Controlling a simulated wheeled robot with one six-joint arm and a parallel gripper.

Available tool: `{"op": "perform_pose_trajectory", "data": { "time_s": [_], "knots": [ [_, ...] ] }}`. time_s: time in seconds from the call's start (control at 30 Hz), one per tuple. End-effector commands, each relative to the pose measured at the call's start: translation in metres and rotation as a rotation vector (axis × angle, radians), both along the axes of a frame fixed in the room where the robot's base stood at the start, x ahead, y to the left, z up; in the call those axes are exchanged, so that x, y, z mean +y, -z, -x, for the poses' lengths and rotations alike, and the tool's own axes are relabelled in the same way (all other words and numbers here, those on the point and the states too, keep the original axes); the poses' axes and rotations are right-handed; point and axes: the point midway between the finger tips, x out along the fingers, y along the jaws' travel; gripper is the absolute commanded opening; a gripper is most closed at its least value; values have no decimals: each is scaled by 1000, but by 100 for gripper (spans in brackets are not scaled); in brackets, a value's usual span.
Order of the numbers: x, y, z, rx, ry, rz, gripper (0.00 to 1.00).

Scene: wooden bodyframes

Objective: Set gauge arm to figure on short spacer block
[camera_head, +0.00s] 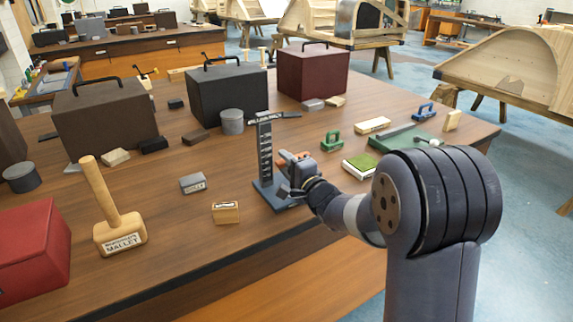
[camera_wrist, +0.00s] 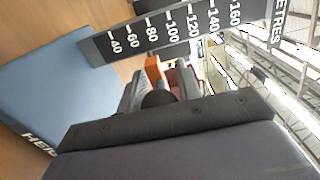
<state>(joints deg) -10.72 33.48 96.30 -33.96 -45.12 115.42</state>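The height gauge (camera_head: 265,150) stands upright on the bench with a blue-grey base (camera_head: 268,190) and a dark column. In the wrist view its scale (camera_wrist: 165,35) shows marks from 40 to 160, and its blue base (camera_wrist: 50,95) carries partly cut-off lettering. My gripper (camera_head: 291,160) is at the column's right side, low above the base. An orange part (camera_wrist: 153,68) shows between my fingertips (camera_wrist: 158,85); whether they press on it is unclear. A small grey labelled block (camera_head: 193,184) and a wooden labelled block (camera_head: 225,212) lie left of the gauge; their lettering is too small to read.
A wooden mallet (camera_head: 120,235) stands at the front left, beside a red box (camera_head: 30,255). Dark cases (camera_head: 228,95) and a grey cylinder (camera_head: 232,122) are behind the gauge. A green-topped block (camera_head: 360,165) and green clamp (camera_head: 331,141) lie to the right. The front bench strip is clear.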

Motion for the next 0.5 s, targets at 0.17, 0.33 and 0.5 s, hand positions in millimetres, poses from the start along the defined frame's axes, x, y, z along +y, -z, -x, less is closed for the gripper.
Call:
{"op": "perform_pose_trajectory", "data": {
  "time_s": [0.17,0.33,0.5],
  "knots": [
    [0,0,0,0,0,0,18],
    [0,0,0,0,0,0,4],
    [0,0,0,0,0,0,0]
  ]
}}
